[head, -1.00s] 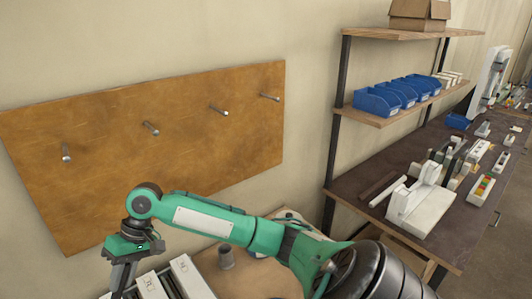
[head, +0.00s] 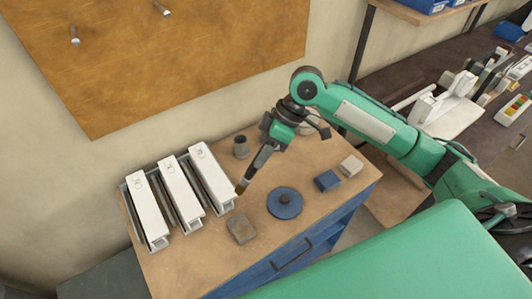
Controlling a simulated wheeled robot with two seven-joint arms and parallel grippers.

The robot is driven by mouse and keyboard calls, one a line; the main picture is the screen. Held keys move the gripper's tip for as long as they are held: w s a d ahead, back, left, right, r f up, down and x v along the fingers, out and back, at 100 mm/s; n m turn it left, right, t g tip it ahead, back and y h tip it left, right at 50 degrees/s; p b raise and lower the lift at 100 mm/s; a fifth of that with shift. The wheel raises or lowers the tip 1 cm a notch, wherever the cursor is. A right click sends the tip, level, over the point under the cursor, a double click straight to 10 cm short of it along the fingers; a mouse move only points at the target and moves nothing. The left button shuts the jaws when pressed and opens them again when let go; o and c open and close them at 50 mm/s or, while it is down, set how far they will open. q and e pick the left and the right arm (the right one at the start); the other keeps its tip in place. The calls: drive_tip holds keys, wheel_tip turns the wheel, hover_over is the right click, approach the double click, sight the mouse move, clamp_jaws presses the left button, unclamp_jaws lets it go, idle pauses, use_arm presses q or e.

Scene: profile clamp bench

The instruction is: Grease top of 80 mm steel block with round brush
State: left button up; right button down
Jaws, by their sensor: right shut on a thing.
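My right gripper (head: 266,153) is shut on a dark-handled round brush (head: 254,172), which points down and to the left with its brownish tip lowest. A grey-brown block (head: 241,228) lies on the wooden bench top (head: 188,257), below the brush tip in the picture; the tip looks apart from it. This seems to be the steel block, but I cannot read its size. A blue round dish or lid (head: 285,203) with a dark centre lies to its right. My left gripper is not in view.
White profile-like pieces (head: 179,195) stand in a rack at the left of the bench. A grey cup (head: 241,147) stands behind. A blue block (head: 327,181) and a pale block (head: 351,166) are at the right. A pegboard (head: 180,50) hangs on the wall.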

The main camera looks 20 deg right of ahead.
sight(246, 179)
drive_tip(key=shift+s+a+n, duration=0.25)
drive_tip(key=shift+s+n, duration=0.3)
drive_tip(key=shift+n, duration=0.15)
use_arm(q)
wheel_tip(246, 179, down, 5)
drive_tip(key=b, duration=0.5)
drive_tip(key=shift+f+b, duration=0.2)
drive_tip(key=shift+b, duration=0.1)
use_arm(e)
wheel_tip(246, 179, down, 5)
